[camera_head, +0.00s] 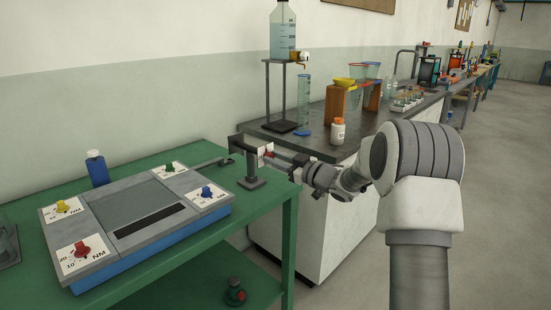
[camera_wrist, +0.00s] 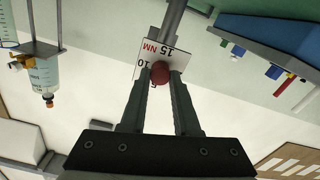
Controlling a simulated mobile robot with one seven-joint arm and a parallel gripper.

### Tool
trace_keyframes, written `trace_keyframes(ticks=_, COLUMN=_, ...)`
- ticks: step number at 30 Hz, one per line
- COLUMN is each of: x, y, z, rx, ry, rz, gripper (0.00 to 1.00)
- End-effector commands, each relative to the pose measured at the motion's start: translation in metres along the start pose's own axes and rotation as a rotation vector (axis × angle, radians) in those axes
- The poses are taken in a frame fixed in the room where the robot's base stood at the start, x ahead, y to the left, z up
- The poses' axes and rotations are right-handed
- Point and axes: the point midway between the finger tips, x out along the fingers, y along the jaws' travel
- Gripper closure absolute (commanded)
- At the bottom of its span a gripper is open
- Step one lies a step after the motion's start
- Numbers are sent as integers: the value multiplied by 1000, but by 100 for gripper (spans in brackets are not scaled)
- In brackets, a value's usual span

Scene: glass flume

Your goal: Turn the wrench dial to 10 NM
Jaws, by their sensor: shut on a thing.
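The wrench dial is a white plate (camera_wrist: 176,62) marked 15 NM, 10 and 5, with a round red knob (camera_wrist: 159,73). In the head view the dial plate (camera_head: 262,151) sits on a dark wrench (camera_head: 209,162) held by a stand at the green bench's right end. My gripper (camera_head: 279,159) reaches it from the right. In the wrist view my gripper (camera_wrist: 159,77) is shut on the red knob, one finger on each side. The fingers hide part of the scale, and I cannot tell where the knob points.
A panel (camera_head: 135,206) with red, yellow, green and blue NM dials lies on the green bench (camera_head: 262,205). A blue bottle (camera_head: 97,168) stands behind it. A dark-topped counter (camera_head: 309,140) with glassware stands close behind my gripper.

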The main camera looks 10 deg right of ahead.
Motion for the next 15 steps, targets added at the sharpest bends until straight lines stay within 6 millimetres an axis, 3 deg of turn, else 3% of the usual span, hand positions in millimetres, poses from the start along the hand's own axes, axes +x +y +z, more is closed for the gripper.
trace_keyframes(ticks=15, x=-1, y=3, z=-7, rx=342, ry=-2, rz=1, gripper=100)
